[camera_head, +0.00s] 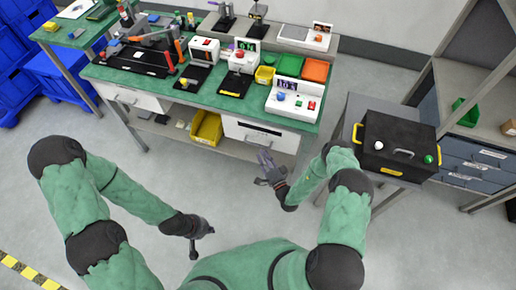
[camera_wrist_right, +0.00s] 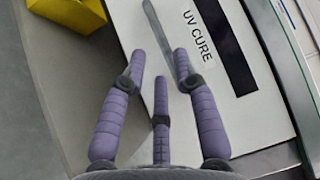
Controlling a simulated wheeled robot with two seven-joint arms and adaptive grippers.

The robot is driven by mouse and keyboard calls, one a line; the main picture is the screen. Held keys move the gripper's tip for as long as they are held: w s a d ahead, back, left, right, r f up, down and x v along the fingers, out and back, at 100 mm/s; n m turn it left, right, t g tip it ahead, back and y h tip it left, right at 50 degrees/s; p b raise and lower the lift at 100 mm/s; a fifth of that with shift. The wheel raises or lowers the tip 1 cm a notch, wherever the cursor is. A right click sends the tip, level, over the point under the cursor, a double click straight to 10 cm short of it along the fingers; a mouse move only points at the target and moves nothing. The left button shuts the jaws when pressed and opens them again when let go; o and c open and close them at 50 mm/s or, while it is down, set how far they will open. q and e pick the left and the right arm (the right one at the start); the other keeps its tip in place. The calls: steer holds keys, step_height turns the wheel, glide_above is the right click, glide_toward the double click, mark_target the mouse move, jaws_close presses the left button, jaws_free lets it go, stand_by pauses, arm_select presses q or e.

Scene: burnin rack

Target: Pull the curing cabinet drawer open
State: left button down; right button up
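The curing cabinet drawer has a white front (camera_head: 285,141) under the right end of the green bench and looks shut. In the right wrist view its front (camera_wrist_right: 245,115) carries a "UV CURE" label, a dark strip and a grey bar handle (camera_wrist_right: 165,38). My right gripper (camera_head: 265,165) is in front of the drawer. Its three purple fingers (camera_wrist_right: 160,70) are spread open, with the handle's near end between the outer fingertips in the picture; I cannot tell if they touch. My left gripper (camera_head: 198,240) hangs low over the floor, away from the drawer; its finger state is unclear.
A yellow bin (camera_head: 207,128) sits on the shelf left of the drawer. A black box with yellow handles (camera_head: 398,145) stands on a grey stand at right. The green bench top (camera_head: 215,104) carries several devices. The floor in front is clear.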

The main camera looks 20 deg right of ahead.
steer(key=shift+b+x, duration=0.45)
steer(key=shift+x, duration=2.15)
jaws_close()
